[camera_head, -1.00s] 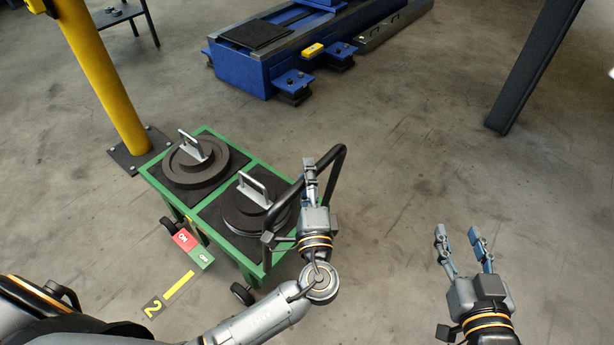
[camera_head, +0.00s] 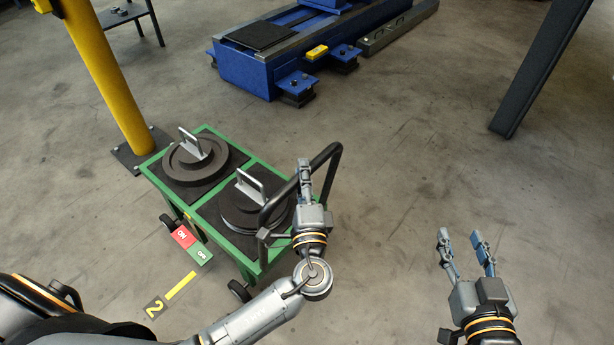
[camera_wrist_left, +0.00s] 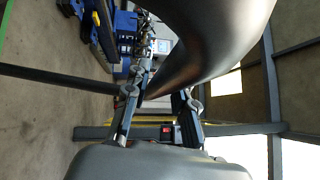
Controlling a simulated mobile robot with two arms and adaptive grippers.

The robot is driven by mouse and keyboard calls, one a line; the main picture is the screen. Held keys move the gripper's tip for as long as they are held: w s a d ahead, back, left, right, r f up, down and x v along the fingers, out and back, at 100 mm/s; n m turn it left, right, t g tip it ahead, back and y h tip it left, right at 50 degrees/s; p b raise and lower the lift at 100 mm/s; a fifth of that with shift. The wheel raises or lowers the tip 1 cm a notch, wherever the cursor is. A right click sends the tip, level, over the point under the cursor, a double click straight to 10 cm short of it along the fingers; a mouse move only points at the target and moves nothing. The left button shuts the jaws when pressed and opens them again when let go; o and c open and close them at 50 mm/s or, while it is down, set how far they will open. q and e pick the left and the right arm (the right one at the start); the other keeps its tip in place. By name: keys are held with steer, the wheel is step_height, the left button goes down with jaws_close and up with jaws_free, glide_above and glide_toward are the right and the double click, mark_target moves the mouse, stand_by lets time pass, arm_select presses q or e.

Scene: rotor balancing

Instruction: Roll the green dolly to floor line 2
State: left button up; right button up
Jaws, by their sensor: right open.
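The green dolly (camera_head: 225,233) stands at centre-left in the head view, beside floor line 2, a yellow stripe (camera_head: 180,286) with a "2" plate (camera_head: 154,307). The near wheel (camera_head: 239,290) is just right of the line. The dolly's black handle (camera_head: 331,157) rises at its right end; it also looms close in the left wrist view (camera_wrist_left: 215,40). My left gripper (camera_head: 304,170) is at the handle, its fingers on either side of the bar, closed on it; the contact is partly hidden. My right gripper (camera_head: 458,238) is open and empty over bare floor.
Two dark round parts with grey grips, one left (camera_head: 196,158) and one right (camera_head: 243,207), sit on the dolly. Red ON and green OFF plates (camera_head: 192,244) show at its side. A yellow post (camera_head: 105,80) stands close behind. A blue machine (camera_head: 245,75) is further back. Floor to the right is open.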

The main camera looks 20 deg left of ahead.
arm_select(q)
steer(key=shift+o, duration=1.3)
steer(key=shift+d, duration=0.2)
steer(key=v, duration=1.2)
steer(key=shift+s, duration=0.15)
